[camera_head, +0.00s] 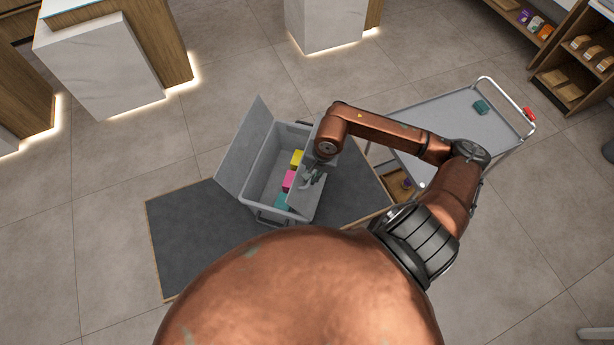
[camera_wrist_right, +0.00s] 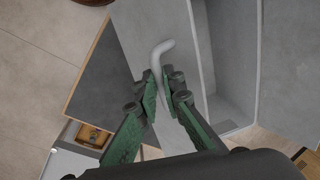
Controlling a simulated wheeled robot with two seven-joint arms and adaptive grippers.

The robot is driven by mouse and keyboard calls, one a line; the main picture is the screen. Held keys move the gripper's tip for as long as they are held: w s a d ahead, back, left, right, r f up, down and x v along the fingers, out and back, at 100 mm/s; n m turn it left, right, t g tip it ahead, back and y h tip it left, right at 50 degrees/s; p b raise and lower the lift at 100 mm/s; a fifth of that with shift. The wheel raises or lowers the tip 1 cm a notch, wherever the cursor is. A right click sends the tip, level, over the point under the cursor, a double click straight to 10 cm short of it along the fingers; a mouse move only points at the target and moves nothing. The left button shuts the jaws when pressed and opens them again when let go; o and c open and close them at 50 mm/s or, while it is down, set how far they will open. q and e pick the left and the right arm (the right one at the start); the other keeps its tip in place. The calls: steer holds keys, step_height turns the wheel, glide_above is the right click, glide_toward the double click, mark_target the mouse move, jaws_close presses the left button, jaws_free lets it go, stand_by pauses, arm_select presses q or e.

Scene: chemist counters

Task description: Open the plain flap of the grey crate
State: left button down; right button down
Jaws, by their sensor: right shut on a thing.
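The grey crate (camera_head: 262,178) stands on a dark mat in the head view, with several coloured boxes inside. Its left flap (camera_head: 246,143) is plain on the side I see and stands open, leaning outward. Its right flap (camera_head: 303,203) is tilted over the right part of the opening. My right gripper (camera_head: 313,175) is at this right flap. In the right wrist view, the green fingers (camera_wrist_right: 160,88) are shut on a pale bent handle (camera_wrist_right: 163,47) that sticks up from a grey flap (camera_wrist_right: 140,25). My left gripper is not in view.
The dark mat (camera_head: 185,235) has free room left of the crate. A grey cart (camera_head: 455,120) with a teal box (camera_head: 481,107) stands to the right, behind my right arm. White counters (camera_head: 105,60) stand at the back left. Shelves (camera_head: 575,75) stand at the far right.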

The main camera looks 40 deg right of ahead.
steer(key=shift+s+d, duration=0.25)
steer(key=shift+s, duration=0.2)
steer(key=shift+s+d+r, duration=0.2)
steer(key=shift+s+d, duration=0.45)
steer(key=shift+s, duration=0.2)
